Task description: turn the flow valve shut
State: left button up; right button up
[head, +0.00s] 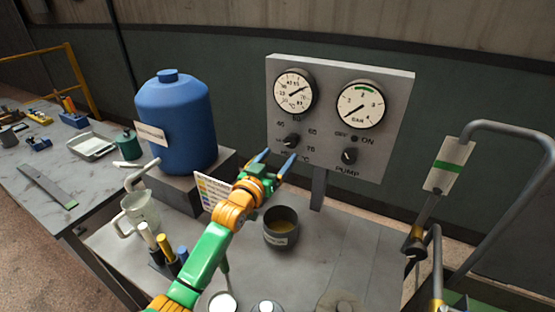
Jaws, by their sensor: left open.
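No part labelled as a flow valve can be made out. A pale tap (141,174) sticks out beside the blue tank (180,125), above a pale jug (138,213). The grey panel (393,115) has two dials, a temperature knob (292,140) and a pump knob (349,156). My left gripper (276,161) is open and empty, with its fingers pointing up at the panel just below the temperature knob. Whether it touches the panel cannot be told. My right gripper is not in view.
A dark pot (281,228) with yellowish contents stands right of my left arm. Dark holders with pens (165,247) stand at the left. A grey pipe (515,130) and a tag with a green stripe (447,165) are at the right. The worktop (365,250) right of the pot is clear.

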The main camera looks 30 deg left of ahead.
aim_at(415, 251)
jog(key=k+l, duration=1.1)
jog(key=k, duration=0.25)
